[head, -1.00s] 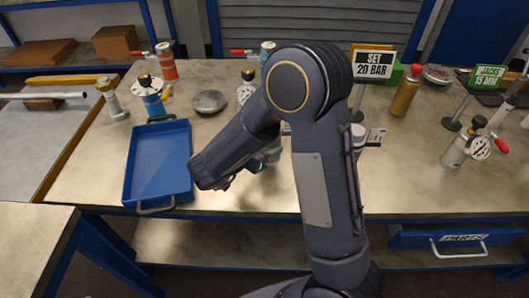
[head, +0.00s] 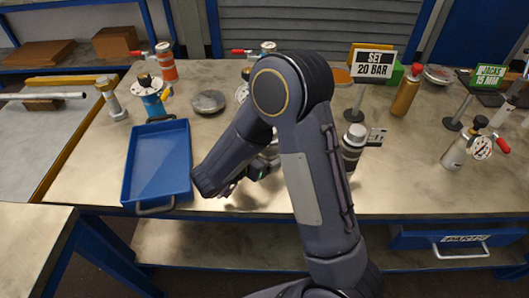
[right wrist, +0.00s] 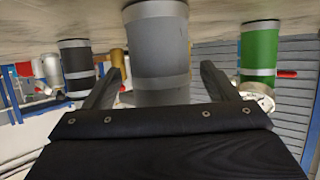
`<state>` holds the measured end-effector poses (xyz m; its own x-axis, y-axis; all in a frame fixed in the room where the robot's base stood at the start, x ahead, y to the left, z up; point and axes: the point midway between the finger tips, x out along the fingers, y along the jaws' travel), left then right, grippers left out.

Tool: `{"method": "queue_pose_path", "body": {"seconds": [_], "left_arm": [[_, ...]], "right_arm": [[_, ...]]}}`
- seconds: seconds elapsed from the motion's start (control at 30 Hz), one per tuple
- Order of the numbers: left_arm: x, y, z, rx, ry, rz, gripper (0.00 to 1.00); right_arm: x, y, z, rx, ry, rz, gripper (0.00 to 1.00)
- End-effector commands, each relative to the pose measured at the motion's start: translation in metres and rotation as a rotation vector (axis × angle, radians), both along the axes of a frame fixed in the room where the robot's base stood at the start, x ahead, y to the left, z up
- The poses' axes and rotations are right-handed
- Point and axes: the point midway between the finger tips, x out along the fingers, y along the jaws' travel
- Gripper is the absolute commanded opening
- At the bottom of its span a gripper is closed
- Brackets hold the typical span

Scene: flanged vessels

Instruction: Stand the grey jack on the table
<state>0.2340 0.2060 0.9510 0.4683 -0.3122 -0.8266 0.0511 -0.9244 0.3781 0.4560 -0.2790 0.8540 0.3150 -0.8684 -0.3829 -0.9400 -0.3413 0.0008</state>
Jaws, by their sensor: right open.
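The grey jack (right wrist: 160,48) is large in the right wrist view, where the picture is upside down with the table at the top. It looks upright, with its wide end at or very near the table top; I cannot tell exact contact. My right gripper (right wrist: 158,84) is open, one finger on each side of the jack, with visible gaps. In the head view my right arm hides most of the jack; a grey piece (head: 271,150) shows beside the forearm. My left gripper is not in view.
A black jack (head: 352,147) stands right of my arm. A green jack (right wrist: 259,50) shows in the wrist view. A blue tray (head: 158,165) lies to the left. A gauge vessel (head: 468,150) and the "SET 20 BAR" sign (head: 374,64) stand to the right.

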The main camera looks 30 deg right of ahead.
Motion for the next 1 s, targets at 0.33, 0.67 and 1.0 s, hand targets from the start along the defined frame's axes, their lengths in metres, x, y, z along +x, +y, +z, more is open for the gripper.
{"method": "queue_pose_path", "body": {"seconds": [0.33, 0.67, 1.0], "left_arm": [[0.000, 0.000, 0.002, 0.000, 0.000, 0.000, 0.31], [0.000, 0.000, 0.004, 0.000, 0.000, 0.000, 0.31], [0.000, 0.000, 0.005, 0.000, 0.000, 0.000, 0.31]], "right_arm": [[-0.007, 0.022, 0.013, 0.001, -0.002, 0.006, 0.80], [-0.029, 0.082, 0.039, 0.000, -0.001, 0.004, 0.80], [-0.021, 0.099, 0.054, 0.088, -0.069, 0.053, 0.80]]}}
